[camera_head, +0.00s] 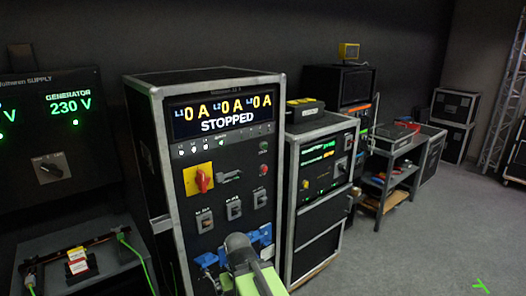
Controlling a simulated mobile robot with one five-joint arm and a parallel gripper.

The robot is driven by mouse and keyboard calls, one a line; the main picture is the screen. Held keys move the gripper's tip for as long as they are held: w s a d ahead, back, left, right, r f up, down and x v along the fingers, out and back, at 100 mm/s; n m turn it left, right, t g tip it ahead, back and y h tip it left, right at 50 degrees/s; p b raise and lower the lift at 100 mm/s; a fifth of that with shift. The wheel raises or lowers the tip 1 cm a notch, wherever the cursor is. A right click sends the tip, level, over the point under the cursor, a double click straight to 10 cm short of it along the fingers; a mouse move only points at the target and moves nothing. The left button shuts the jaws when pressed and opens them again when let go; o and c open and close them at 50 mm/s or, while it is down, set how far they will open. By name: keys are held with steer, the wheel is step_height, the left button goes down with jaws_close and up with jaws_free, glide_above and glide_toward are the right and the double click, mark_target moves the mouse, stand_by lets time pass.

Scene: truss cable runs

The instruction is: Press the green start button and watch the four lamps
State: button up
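A black flight-case power cabinet (161,150) stands in the middle. Its display (222,115) reads L1 0 A, L2 0 A, L3 0 A and STOPPED. Below the display is a row of small lamps: three look white (193,150) and one looks green (221,142). A small dark green button (263,146) sits at the panel's right side, with a red button (263,170) below it. My gripper (239,248) shows as a dark grey shape at the bottom centre, in front of the cabinet's lower part and below the buttons. Its fingers cannot be made out.
The panel also has a red rotary switch on a yellow plate (198,179), breakers (234,208) and blue sockets (206,260). A generator panel (62,130) reading 230 V is at left. Another rack (320,165) and a cart (395,150) stand right.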

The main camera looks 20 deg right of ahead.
stand_by(0.4)
jaws_close()
stand_by(0.5)
stand_by(1.0)
